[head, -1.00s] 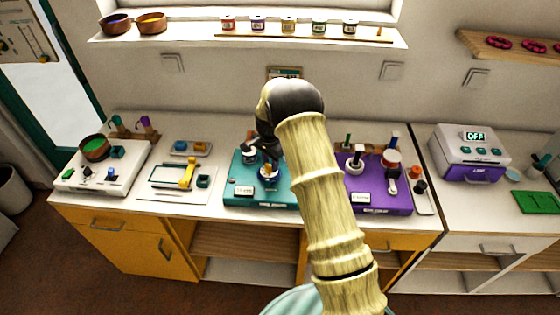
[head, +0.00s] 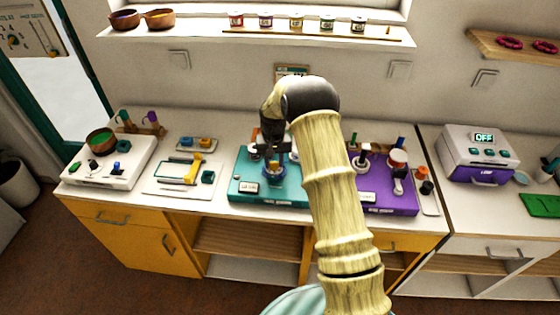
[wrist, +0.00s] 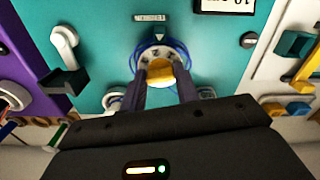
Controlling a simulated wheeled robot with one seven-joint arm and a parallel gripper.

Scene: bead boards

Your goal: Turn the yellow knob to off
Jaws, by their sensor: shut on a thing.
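The yellow knob (wrist: 160,73) sits on a round pale dial with a blue ring around it on the teal board (wrist: 110,45). In the wrist view my gripper (wrist: 163,88) has its two dark fingers closed on either side of the knob. In the head view my gripper (head: 274,152) points down over the teal board (head: 243,192). The knob is mostly hidden there by the fingers. The marks around the dial are too small to read, so I cannot tell which setting the knob points at.
A purple board (head: 385,200) with levers and knobs stands close on the right. A white tray with a yellow handle (head: 192,170) and a white switch box (head: 75,178) stand on the left.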

